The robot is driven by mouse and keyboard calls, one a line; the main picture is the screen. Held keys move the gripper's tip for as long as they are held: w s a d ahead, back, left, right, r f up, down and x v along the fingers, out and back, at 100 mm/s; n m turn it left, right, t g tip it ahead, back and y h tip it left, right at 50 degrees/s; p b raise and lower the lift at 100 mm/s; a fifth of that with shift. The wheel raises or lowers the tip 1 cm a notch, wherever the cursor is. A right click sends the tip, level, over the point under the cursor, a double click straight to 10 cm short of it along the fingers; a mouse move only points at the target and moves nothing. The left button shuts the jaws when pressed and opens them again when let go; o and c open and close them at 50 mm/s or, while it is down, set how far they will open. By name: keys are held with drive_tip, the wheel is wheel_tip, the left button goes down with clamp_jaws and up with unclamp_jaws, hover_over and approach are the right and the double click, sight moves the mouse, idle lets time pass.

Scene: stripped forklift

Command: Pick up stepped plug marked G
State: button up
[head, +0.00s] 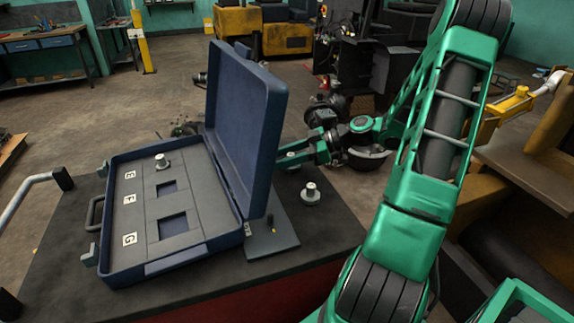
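A blue case (112,240) lies open on the dark table with its lid upright; its insert has rows marked E, F and G. The label G (129,239) is beside an empty recess (173,227). F's recess (167,188) is also empty, and a grey plug (162,161) sits at E. Right of the lid, one grey plug with a round base (310,195) stands on the table. Another (292,159) stands farther back, by my gripper (290,160). No mark is readable on either. The lid partly hides my gripper, so its finger opening is unclear.
A flat grey plate (271,240) with a small upright pin lies right of the case. The raised lid (245,120) is a tall wall between the insert and the loose plugs. Bare table (325,235) lies in front of the nearer plug.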

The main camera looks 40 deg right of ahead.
drive_tip(key=shift+w+a+f, duration=0.15)
drive_tip(key=shift+w+a, duration=0.1)
drive_tip(key=shift+a, duration=0.05)
clamp_jaws()
